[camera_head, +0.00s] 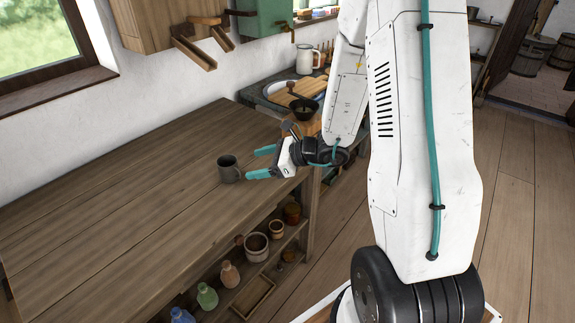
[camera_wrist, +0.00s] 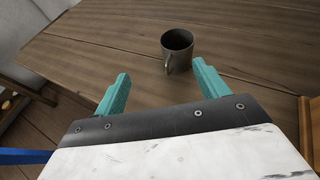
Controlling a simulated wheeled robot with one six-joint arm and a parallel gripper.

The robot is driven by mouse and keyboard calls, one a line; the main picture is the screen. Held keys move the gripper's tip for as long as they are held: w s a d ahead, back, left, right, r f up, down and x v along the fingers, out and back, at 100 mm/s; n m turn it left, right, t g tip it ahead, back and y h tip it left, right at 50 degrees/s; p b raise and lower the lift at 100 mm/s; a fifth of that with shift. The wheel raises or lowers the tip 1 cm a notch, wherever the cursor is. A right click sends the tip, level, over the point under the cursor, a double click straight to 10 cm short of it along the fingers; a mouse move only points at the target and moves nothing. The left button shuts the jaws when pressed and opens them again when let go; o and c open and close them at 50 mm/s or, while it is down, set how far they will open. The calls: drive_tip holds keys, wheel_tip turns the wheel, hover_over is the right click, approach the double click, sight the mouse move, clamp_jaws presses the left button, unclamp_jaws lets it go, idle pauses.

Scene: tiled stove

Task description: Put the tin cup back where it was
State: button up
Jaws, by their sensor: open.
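The dark grey tin cup (camera_head: 229,169) stands upright on the wooden worktop (camera_head: 130,190), near its right end. My gripper (camera_head: 254,163) is open, just to the right of the cup, with its teal fingers pointing towards it. In the wrist view the cup (camera_wrist: 177,47) stands ahead of the fingertips, nearer the right finger, with its handle facing my gripper (camera_wrist: 160,80). The cup looks apart from both fingers, and nothing is between them.
Several jars and bottles stand on the shelf (camera_head: 262,270) below the worktop. A counter at the back right holds a black bowl (camera_head: 304,108), a wooden board and a white jug (camera_head: 305,60). A wall cabinet (camera_head: 160,22) hangs above. The worktop's left part is clear.

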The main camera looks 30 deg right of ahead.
drive_tip(key=s+a+r+n+g, duration=0.8)
drive_tip(key=s+a+r+n, duration=0.3)
drive_tip(key=s+r+n, duration=0.3)
drive_tip(key=s+d+r+n+h, duration=0.2)
drive_tip(key=s+d+n+h, duration=0.2)
drive_tip(key=s+n, duration=0.2)
drive_tip(key=s+d+r+n+h, duration=0.3)
drive_tip(key=s+d+n+h, duration=0.1)
drive_tip(key=s, duration=0.4)
drive_tip(key=shift+s+d+r+n+h, duration=0.15)
drive_tip(key=shift+s+r+n+h, duration=0.15)
drive_tip(key=shift+n+h, duration=0.6)
